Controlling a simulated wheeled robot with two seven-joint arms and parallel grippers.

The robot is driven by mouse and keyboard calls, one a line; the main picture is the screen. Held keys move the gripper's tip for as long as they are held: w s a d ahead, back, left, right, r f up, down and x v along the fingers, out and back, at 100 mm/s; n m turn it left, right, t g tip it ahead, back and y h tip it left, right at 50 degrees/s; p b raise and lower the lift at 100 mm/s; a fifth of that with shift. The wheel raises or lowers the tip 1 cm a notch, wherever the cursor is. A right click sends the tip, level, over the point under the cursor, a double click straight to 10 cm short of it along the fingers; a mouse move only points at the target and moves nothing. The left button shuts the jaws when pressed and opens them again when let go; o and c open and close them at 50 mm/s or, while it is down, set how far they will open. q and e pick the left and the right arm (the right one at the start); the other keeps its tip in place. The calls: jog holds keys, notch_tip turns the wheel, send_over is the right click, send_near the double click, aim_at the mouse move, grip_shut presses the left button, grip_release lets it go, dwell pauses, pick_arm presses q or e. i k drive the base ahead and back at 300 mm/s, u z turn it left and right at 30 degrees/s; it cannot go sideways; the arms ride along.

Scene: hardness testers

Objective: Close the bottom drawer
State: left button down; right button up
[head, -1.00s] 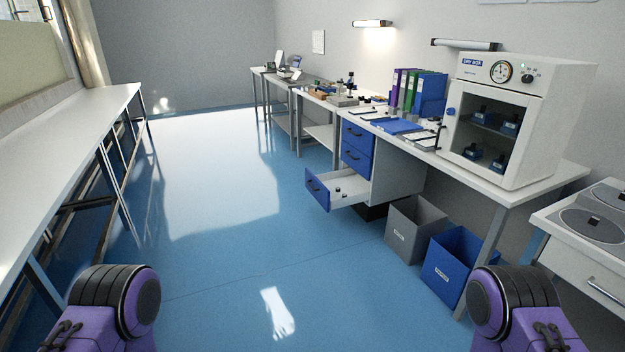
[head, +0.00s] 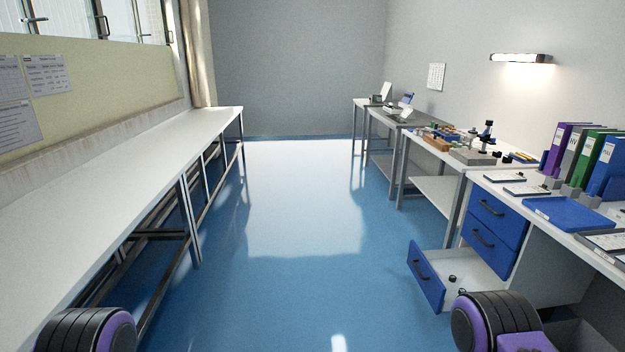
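The bottom drawer (head: 426,277) has a blue front with a dark handle and stands pulled out from the white drawer unit under the right-hand bench. A few small dark objects lie inside it. Two blue drawers above it, the upper one (head: 496,219) and the middle one (head: 490,250), are shut. Parts of my two arms show at the bottom left and bottom right edges. The right one covers part of the view near the open drawer. Neither gripper is in the picture.
A long white bench (head: 110,215) runs along the left wall. The blue floor (head: 300,290) between the benches is clear. The right-hand bench holds a blue tray (head: 568,214) and several binders (head: 590,160). More tables stand farther back.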

aim_at(432, 268)
jog(key=z, duration=0.05)
jog(key=i, duration=2.45)
jog(key=z, duration=1.2)
jog(key=i, duration=1.3)
jog(key=z, duration=0.5)
